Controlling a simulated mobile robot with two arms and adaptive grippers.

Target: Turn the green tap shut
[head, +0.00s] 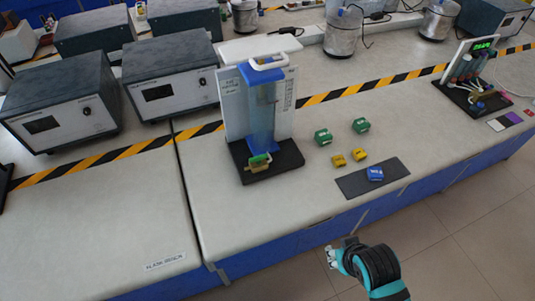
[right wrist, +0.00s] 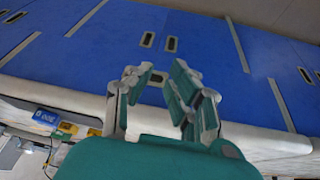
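The green tap (head: 258,160) sits low at the front of a clear column of blue liquid (head: 261,112), just above a black base (head: 283,159). A brass-coloured part shows beside the tap's green handle. The exact angle of the handle is too small to tell. My right gripper (head: 333,257) is off the front edge of the bench, to the lower right of the tap and well apart from it. In the right wrist view its fingers (right wrist: 160,77) are spread with nothing between them. My left gripper is not in view.
Green blocks (head: 323,137), yellow blocks (head: 339,160) and a blue block (head: 375,174) on a dark mat (head: 355,184) lie right of the column. Grey instrument boxes (head: 172,75) stand to the left.

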